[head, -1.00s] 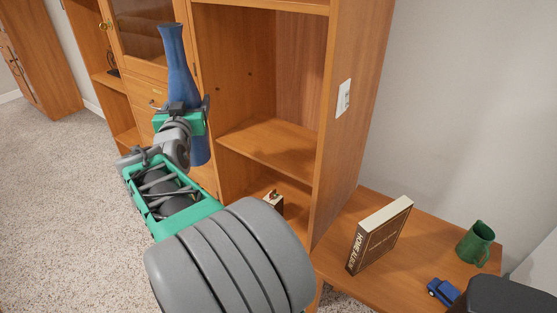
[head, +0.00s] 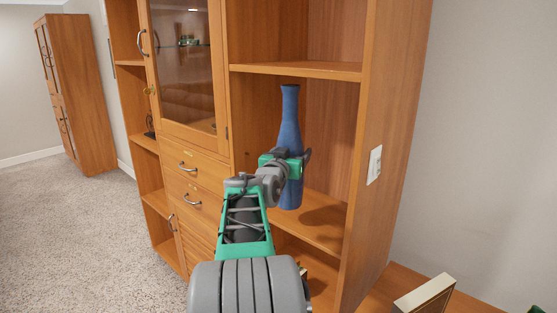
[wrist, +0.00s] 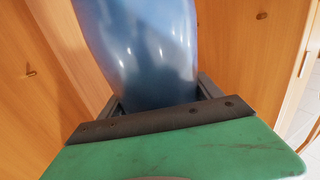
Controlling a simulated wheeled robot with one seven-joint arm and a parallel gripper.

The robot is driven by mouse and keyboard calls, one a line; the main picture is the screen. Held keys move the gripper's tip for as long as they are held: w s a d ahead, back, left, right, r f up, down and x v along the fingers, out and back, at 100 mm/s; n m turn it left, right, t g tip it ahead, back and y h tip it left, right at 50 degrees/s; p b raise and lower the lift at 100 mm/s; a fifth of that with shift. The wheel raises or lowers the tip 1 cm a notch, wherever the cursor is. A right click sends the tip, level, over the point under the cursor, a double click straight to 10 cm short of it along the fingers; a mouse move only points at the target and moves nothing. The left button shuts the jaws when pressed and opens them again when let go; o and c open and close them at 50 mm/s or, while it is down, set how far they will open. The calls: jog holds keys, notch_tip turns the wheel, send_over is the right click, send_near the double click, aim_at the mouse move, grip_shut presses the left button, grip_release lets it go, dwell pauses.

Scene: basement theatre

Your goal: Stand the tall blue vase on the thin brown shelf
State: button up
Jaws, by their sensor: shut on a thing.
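The tall blue vase (head: 290,120) is upright in my gripper (head: 289,163) in the head view. My gripper is shut on the middle of the vase. The vase is in front of or within the open bay of the brown wooden cabinet. Its base appears over the brown shelf (head: 325,236), close to its surface; I cannot tell whether it touches. In the wrist view the vase (wrist: 145,50) fills the space between the fingers, and its base is hidden.
An upper shelf (head: 300,69) runs across the bay near the vase's top. The cabinet's right side panel (head: 385,130) bounds the bay. A glass door (head: 185,70) and drawers (head: 195,165) lie left. A book (head: 425,294) stands at lower right.

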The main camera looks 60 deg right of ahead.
jog(key=s+d, duration=0.1)
jog(key=d, duration=0.6)
notch_tip(320, 180, down, 6)
jog(key=d, duration=0.1)
jog(key=shift+f, duration=0.2)
jog(key=shift+s+f, duration=0.1)
jog(key=shift+f, duration=0.05)
jog(key=o, duration=1.6)
jog(key=shift+f, duration=0.3)
jog(key=o, duration=0.5)
jog(key=shift+r, duration=0.1)
